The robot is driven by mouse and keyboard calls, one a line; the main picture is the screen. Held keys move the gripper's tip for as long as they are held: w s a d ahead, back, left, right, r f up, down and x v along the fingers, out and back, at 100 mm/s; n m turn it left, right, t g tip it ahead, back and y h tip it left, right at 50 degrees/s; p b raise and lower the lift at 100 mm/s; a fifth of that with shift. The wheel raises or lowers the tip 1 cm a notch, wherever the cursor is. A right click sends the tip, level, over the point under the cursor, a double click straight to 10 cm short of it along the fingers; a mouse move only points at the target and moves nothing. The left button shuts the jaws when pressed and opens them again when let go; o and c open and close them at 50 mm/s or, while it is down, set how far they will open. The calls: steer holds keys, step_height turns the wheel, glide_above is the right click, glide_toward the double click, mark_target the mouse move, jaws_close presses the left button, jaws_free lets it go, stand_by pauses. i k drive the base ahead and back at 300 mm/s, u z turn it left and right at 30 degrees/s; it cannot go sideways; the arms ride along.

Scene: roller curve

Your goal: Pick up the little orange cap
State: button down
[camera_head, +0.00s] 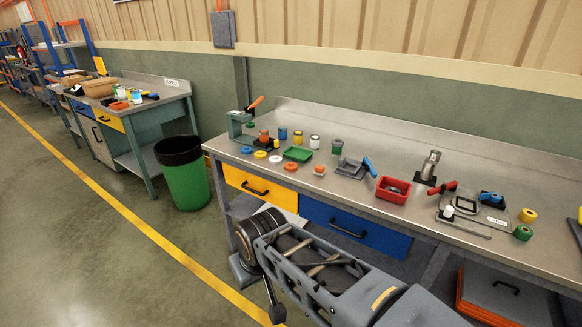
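A small flat orange cap (291,167) lies on the metal workbench top (350,150), near the front edge above the yellow drawer. It is in a loose row with a white cap (275,159) and a yellow cap (260,155). Another small orange and white piece (320,170) sits to its right, close to the front edge; its exact shape is too small to tell. My arm's grey links reach up from the bottom right in front of the bench. I cannot make out my gripper's fingers.
Several small jars, a red bin (393,190), a metal bottle (430,166) and tools share the bench. A green waste bin (184,174) stands left of it. The floor at left is clear.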

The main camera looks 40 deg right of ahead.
mark_target(289, 166)
steer(key=i, duration=1.25)
steer(key=z, duration=1)
steer(key=i, duration=0.3)
steer(key=z, duration=0.3)
